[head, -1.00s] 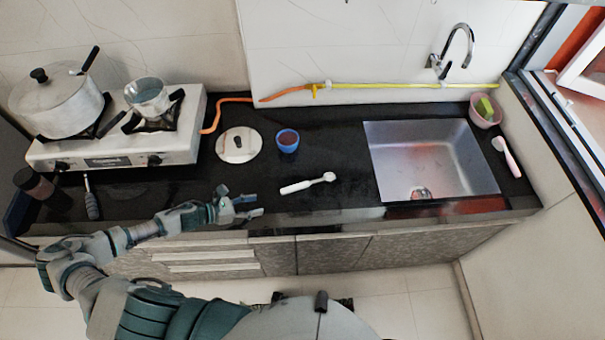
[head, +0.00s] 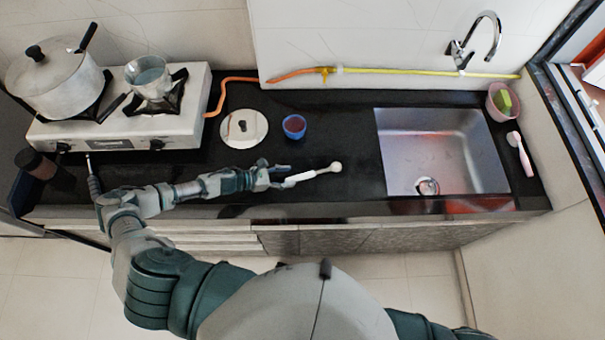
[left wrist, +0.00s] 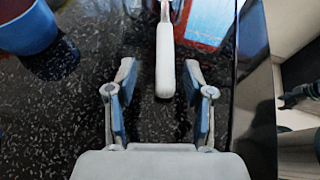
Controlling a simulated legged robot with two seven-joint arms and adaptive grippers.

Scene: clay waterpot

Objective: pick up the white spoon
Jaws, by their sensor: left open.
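The white spoon (head: 314,174) lies on the black counter (head: 350,205), between the blue cup and the sink. Its round end points right, away from my left gripper. My left gripper (head: 283,178) is at the spoon's handle end, low over the counter. In the left wrist view the gripper (left wrist: 161,105) is open, with its blue-padded fingers on either side of the handle's end (left wrist: 165,65). Clear gaps show between the handle and both fingers. Whether the handle touches anything but the counter I cannot tell. My right gripper is not in view.
A blue cup (head: 294,126) and a white round lid (head: 243,128) stand behind the gripper. The stove (head: 185,125) with two pots is at left. The sink (head: 440,150) is at right, with a pink brush (head: 520,150) beyond it. The counter's front edge is close.

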